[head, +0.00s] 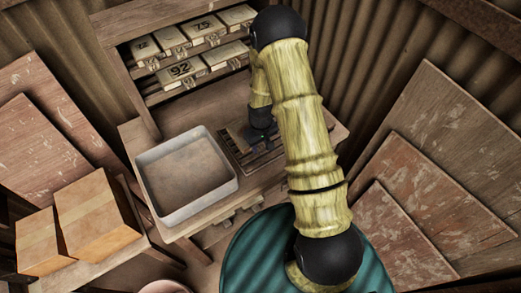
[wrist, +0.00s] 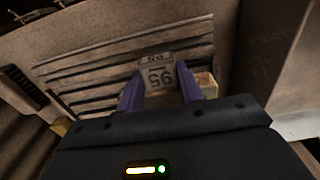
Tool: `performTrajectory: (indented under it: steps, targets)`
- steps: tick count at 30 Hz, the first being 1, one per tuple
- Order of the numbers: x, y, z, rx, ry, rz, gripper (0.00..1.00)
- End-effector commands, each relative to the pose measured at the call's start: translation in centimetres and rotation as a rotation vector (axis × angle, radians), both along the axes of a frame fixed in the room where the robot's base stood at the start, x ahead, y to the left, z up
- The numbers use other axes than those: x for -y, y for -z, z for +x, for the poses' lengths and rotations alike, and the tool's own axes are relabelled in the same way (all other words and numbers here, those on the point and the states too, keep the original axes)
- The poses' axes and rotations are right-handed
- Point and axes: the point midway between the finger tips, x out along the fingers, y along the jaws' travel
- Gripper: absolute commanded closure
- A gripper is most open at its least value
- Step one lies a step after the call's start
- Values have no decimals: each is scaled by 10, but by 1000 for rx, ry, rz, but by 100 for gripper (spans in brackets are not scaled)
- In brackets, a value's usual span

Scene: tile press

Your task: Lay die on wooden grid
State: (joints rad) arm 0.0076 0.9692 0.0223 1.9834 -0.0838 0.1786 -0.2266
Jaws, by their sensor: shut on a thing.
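My gripper (wrist: 160,74) is shut on a pale block-like die (wrist: 158,82) marked with "95", which reads upside down in the wrist view. The die sits between the two purple fingers. Behind it in the wrist view is the wooden grid (wrist: 75,84) of dark parallel slats. In the head view the grid (head: 240,153) lies on the bench, right of the pale tray. My gripper (head: 262,137) is over the grid there, and my arm hides part of it. I cannot tell whether the die touches the slats.
A shallow pale tray (head: 152,184) stands on the wooden bench (head: 136,135) left of the grid. A shelf (head: 155,97) behind holds several numbered blocks. Cardboard boxes (head: 98,217) stand at lower left. Boards (head: 450,150) lean against the right wall.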

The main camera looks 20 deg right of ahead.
Motion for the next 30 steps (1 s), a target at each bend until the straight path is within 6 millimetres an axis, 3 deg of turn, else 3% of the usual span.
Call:
performTrajectory:
  steps: [10,22,23,24,26,30]
  targets:
    - [0,35,0,0,0,0,100]
    - [0,41,0,1,0,-1,100]
    - [0,42,-1,-1,0,0,62]
    - [0,41,-1,-1,0,0,54]
    - [0,41,-1,-1,0,0,42]
    - [0,41,-1,-1,0,0,42]
